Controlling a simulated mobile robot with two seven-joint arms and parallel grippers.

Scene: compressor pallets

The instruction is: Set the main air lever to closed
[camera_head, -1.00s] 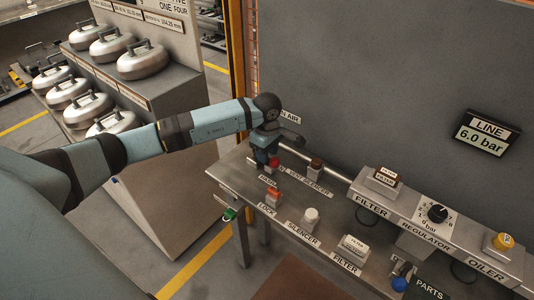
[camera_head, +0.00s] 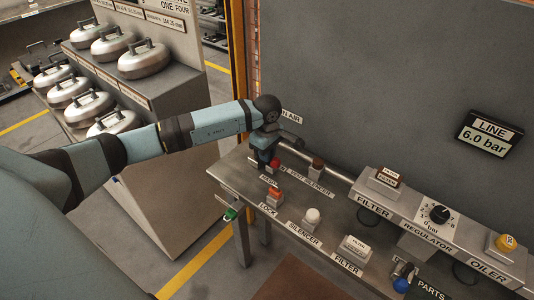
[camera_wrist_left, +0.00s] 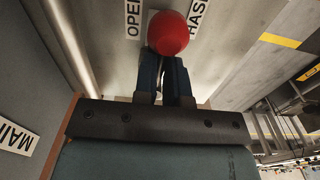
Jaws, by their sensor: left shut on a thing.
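The main air lever shows as a red ball knob (camera_wrist_left: 168,33) in the wrist view, at the tips of my left gripper (camera_wrist_left: 166,75). The two dark blue fingers are shut on the lever just below the knob. An "OPEN" plate (camera_wrist_left: 132,18) is beside the knob on the left and a "HASP" plate (camera_wrist_left: 197,15) is on the right. In the head view my left gripper (camera_head: 266,161) is at the bench's far left end, with the red knob (camera_head: 275,164) partly hidden by it. My right gripper is not in view.
An orange lock (camera_head: 274,194) and a white silencer knob (camera_head: 312,215) stand in front on the steel bench (camera_head: 235,165). A brown vent silencer (camera_head: 317,165) is to the right. The filter and regulator block (camera_head: 410,215) fills the right. A grey panel rises behind.

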